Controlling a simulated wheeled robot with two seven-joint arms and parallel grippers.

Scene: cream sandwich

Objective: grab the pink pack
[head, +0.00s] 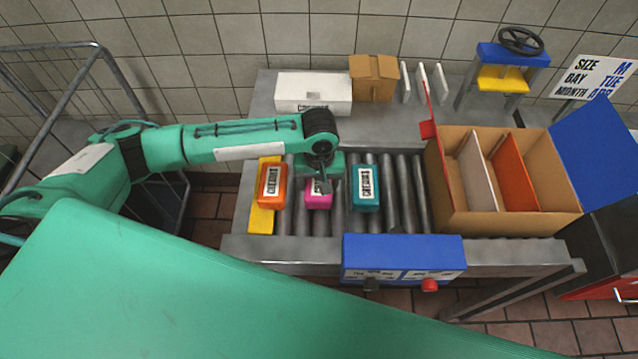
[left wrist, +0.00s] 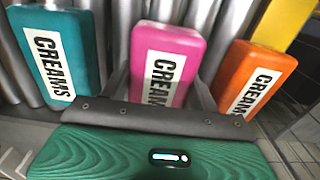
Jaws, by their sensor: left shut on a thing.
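The pink pack (head: 318,200) lies on the rollers between the orange pack (head: 272,186) and the teal pack (head: 366,188). My left gripper (head: 320,184) is over it from above and hides its upper part in the head view. In the left wrist view the pink pack (left wrist: 166,64) sits between the two fingers of my left gripper (left wrist: 163,85), which is shut on it. The teal pack (left wrist: 62,52) and the orange pack (left wrist: 254,78) lie on either side, apart from the fingers. The right gripper is not in view.
A partitioned cardboard box (head: 458,208) with a blue flap stands to the right on the conveyor. A blue control panel (head: 403,258) is at the front. A white box (head: 313,93) and a brown carton (head: 374,78) stand behind. Bare rollers (head: 404,200) lie right of the teal pack.

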